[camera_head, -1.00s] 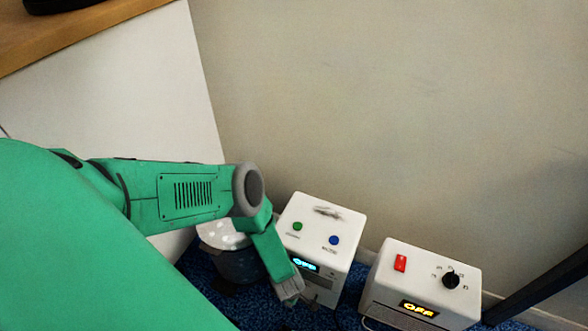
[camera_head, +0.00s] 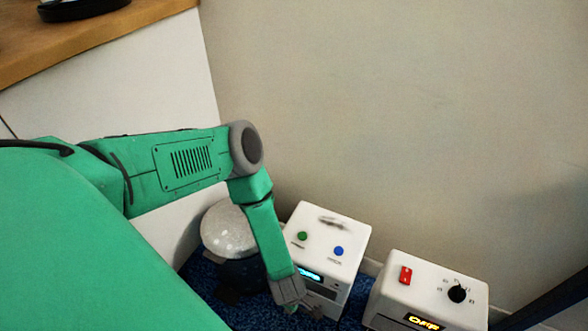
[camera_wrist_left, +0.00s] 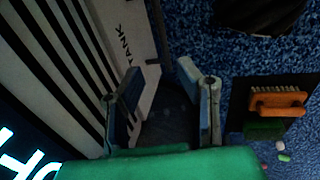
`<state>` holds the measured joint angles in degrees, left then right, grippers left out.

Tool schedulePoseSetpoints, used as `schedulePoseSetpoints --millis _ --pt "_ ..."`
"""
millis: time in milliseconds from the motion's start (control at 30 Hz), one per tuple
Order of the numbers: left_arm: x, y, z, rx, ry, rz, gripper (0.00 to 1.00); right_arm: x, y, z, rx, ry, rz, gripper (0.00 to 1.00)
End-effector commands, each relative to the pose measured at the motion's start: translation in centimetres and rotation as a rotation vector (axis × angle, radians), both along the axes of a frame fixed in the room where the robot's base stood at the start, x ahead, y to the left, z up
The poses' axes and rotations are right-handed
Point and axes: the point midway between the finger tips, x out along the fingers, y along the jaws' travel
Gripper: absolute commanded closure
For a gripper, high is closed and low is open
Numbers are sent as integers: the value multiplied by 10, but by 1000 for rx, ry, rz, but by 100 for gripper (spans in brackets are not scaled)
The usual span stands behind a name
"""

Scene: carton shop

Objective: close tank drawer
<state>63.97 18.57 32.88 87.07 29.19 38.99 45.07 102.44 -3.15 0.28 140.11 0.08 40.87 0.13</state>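The white box (camera_head: 326,228) with green and blue buttons and a cyan display stands on the blue carpet. In the left wrist view, its striped front (camera_wrist_left: 65,65) and a pale panel lettered "TANK" (camera_wrist_left: 128,40) fill the left side. My left gripper (camera_head: 290,297) is low in front of this box. In the left wrist view, the fingers of my left gripper (camera_wrist_left: 165,105) are apart, with the end of the pale panel and a dark area between them. I cannot tell whether they touch the panel. How far the tank drawer sticks out is unclear. My right gripper is not in view.
A second white box (camera_head: 428,290) with a red switch, black knob and yellow display stands to the right. A round, grey-topped container (camera_head: 228,230) is behind my left forearm. A wooden counter (camera_head: 95,38) is upper left.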

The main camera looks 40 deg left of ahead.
Motion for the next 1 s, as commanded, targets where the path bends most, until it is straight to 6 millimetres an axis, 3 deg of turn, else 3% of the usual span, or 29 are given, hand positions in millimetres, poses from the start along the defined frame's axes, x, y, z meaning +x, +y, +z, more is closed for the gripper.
schedulePoseSetpoints --millis 100,267,867,1000 --pt "-3 -1 16 0 0 0 69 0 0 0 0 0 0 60" --pt "-5 -1 26 0 1 0 69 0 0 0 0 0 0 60" --pt "-6 -2 28 0 1 -4 69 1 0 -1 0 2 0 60" --pt "-11 -18 45 -2 1 -177 69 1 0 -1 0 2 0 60"
